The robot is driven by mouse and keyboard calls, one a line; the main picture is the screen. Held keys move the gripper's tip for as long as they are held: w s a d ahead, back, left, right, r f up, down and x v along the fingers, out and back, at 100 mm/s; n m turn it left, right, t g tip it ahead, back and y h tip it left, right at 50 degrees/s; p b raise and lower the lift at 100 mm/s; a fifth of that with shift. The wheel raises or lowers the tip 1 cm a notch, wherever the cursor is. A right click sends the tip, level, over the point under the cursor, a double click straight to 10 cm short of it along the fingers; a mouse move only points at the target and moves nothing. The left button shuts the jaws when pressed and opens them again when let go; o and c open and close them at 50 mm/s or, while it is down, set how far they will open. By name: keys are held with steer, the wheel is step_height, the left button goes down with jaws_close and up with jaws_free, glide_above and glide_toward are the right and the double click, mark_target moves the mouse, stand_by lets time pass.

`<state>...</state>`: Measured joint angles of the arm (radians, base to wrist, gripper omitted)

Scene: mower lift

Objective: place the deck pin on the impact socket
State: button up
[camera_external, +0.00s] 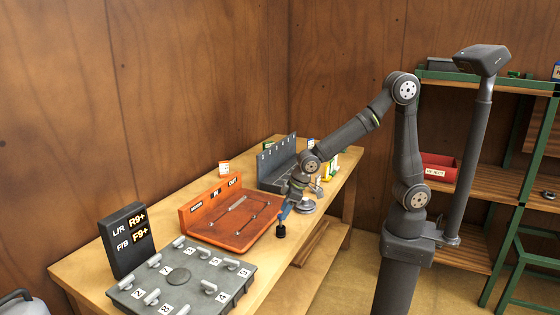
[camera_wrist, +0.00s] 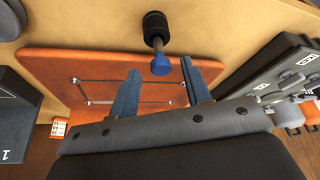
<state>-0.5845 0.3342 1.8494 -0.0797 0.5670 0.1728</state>
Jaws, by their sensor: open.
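A blue-headed piece with a short metal shank, which looks like the deck pin (camera_wrist: 160,65), shows in the wrist view between my fingertips. Its shank meets a black cylinder, which looks like the impact socket (camera_wrist: 154,22). In the external view the black socket (camera_external: 280,231) is at the front edge of the bench, right of the orange tray. My gripper (camera_wrist: 161,66) is open, with one blue finger on each side of the blue head and a gap to both. In the external view my gripper (camera_external: 285,210) is just above the socket; the pin cannot be told from the fingers there.
The orange tray (camera_external: 201,235) holds thin metal rods. A grey board with numbered pegs (camera_external: 181,278) and a dark sign (camera_external: 127,239) are at the near left. A grey numbered rack (camera_external: 277,165) and a round metal piece (camera_external: 306,207) are beyond the tray.

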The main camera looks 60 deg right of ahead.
steer(key=v, duration=0.7)
steer(key=shift+r, duration=0.2)
steer(key=shift+s, duration=0.1)
steer(key=x, duration=1.2)
steer(key=shift+f, duration=0.2)
step_height(320, 180, up, 2)
steer(key=shift+r, duration=0.5)
